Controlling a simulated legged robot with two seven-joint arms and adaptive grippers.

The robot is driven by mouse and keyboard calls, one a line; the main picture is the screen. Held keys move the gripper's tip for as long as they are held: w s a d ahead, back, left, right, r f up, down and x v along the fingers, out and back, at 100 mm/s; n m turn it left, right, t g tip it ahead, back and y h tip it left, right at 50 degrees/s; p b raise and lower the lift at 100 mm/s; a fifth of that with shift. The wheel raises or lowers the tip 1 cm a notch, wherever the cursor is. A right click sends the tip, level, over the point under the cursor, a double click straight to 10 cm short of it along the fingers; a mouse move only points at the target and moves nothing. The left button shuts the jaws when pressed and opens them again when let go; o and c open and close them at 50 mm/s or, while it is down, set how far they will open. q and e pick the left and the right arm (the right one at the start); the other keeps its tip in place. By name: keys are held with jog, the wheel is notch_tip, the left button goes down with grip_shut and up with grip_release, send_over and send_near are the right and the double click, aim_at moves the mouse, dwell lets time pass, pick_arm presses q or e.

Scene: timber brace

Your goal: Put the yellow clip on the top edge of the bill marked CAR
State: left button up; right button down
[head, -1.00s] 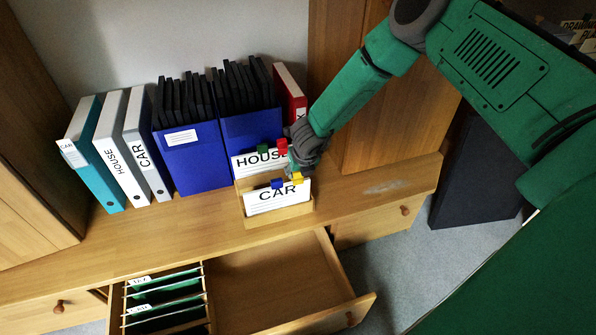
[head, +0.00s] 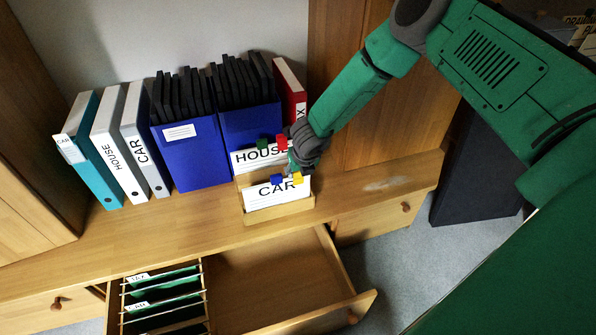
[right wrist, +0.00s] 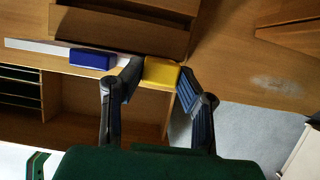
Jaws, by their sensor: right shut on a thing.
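The bill marked CAR (head: 262,199) stands upright in a wooden holder (head: 284,214) on the cabinet top. A blue clip (head: 277,180) sits on its top edge, and shows in the right wrist view (right wrist: 90,59) on the bill's thin white edge (right wrist: 32,46). My right gripper (right wrist: 157,80) is shut on the yellow clip (right wrist: 160,72), with a finger at each side. In the head view the yellow clip (head: 298,178) is at the right end of the bill's top edge. Whether it grips the paper is hidden. My left gripper is out of view.
Behind stands the bill marked HOUSE (head: 243,160) with a green clip (head: 263,143) and a red clip (head: 281,141). Blue file boxes (head: 190,160) and binders (head: 115,155) line the back. An open drawer (head: 265,275) with hanging files lies below. Cabinet top right of the holder is clear.

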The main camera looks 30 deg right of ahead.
jog(key=c, duration=0.6)
grip_release()
jog(key=shift+r, duration=0.15)
notch_tip(320, 180, up, 8)
jog(key=p, duration=0.6)
